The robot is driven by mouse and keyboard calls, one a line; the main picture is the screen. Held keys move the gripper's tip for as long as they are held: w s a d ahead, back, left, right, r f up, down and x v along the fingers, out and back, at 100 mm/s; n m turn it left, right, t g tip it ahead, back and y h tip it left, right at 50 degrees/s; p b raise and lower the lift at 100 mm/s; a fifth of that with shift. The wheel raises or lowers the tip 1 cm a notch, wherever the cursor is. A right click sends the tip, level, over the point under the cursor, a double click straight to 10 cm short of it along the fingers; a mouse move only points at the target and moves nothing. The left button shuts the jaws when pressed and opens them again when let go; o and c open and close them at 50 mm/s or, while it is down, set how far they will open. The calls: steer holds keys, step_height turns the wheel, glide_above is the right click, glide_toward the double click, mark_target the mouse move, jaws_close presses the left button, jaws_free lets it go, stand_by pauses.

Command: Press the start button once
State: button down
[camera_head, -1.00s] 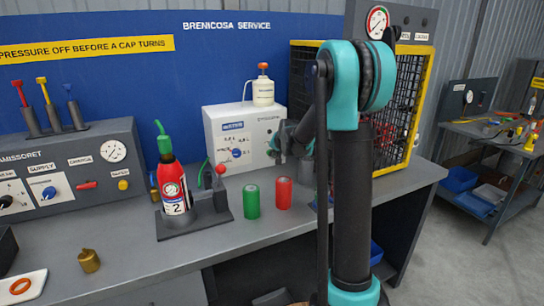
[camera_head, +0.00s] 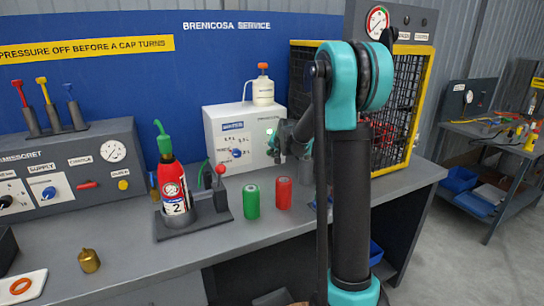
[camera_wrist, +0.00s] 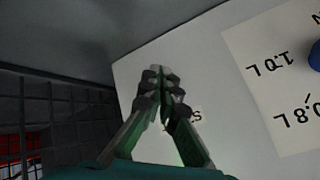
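The white dosing box (camera_head: 218,143) stands on the bench against the blue back panel, with a blue knob (camera_head: 237,153) on its front. My gripper (camera_head: 274,148) is at the right part of the box's front face. In the wrist view my gripper (camera_wrist: 162,78) has its fingertips together, empty, close against or touching the white face; contact cannot be told. A greenish tint shows on the fingers. A printed label is partly covered by them. The start button is not clearly visible and may be hidden behind the fingers. The blue knob (camera_wrist: 315,56) shows at the right edge.
A red extinguisher (camera_head: 172,190) stands in a dark holder left of the box. A green can (camera_head: 252,201) and a red can (camera_head: 284,193) stand in front of it. A yellow-framed mesh cage (camera_head: 412,110) is to the right. A white bottle (camera_head: 263,92) sits on top.

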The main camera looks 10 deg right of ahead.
steer(key=shift+s+d, duration=0.1)
steer(key=shift+s, duration=0.1)
steer(key=shift+s+d, duration=0.3)
steer(key=shift+s, duration=0.65)
steer(key=shift+s+d, duration=0.35)
steer(key=shift+s, duration=0.65)
steer(key=shift+s+d, duration=0.3)
steer(key=shift+s, duration=0.65)
steer(key=shift+s, duration=0.1)
